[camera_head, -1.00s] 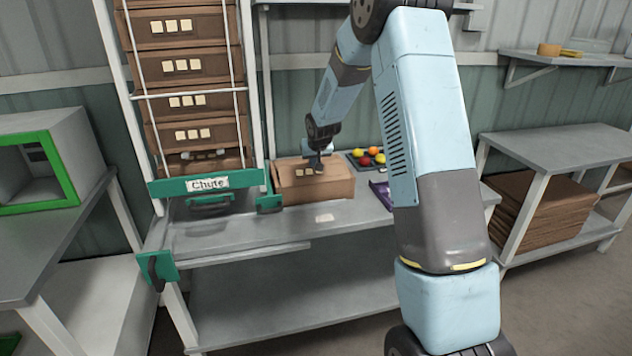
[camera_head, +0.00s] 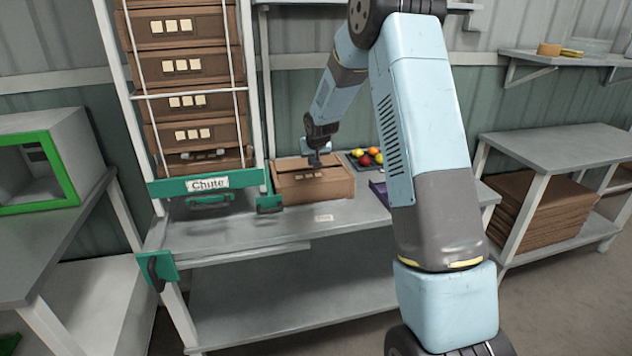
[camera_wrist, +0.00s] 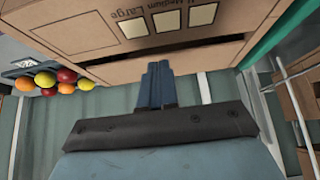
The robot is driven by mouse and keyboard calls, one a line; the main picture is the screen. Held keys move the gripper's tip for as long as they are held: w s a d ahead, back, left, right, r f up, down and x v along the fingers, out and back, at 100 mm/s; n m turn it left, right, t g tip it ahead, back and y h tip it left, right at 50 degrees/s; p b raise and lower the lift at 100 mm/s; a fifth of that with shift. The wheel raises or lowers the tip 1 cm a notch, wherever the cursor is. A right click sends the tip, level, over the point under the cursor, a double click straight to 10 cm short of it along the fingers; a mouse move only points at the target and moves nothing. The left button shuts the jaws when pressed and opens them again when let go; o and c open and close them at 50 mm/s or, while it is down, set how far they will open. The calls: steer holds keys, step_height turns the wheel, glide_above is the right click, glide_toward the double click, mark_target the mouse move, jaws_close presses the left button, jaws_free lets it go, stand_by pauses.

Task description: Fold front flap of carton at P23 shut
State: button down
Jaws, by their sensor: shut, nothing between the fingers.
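The brown carton (camera_head: 335,187) stands on the grey bench beside the chute. Its front flap (camera_head: 296,182), bearing pale squares, lies over the near part of the top. A dark gap shows behind the flap; I cannot tell whether the flap is fully flat. My gripper (camera_head: 314,163) is shut and empty, pointing down at the rear part of the carton top. In the wrist view, the fingers (camera_wrist: 157,85) are close to the carton's rear strip (camera_wrist: 215,55), and the flap (camera_wrist: 75,25) lies beyond the gap. Contact is unclear.
The green-fronted chute (camera_head: 165,188) with stacked cartons is close on the left. A small pale label (camera_head: 324,218) is on the bench front, where the surface is clear.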

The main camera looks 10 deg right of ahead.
step_height(320, 180, up, 8)
stand_by(0.8)
steer(key=shift+f, duration=0.1)
steer(key=s+r, duration=0.8)
steer(key=s, duration=0.4)
steer(key=s+r, duration=0.8)
steer(key=s, duration=0.4)
steer(key=s+g, duration=0.1)
steer(key=s, duration=2.6)
steer(key=shift+s+f, duration=0.3)
steer(key=shift+f, duration=0.15)
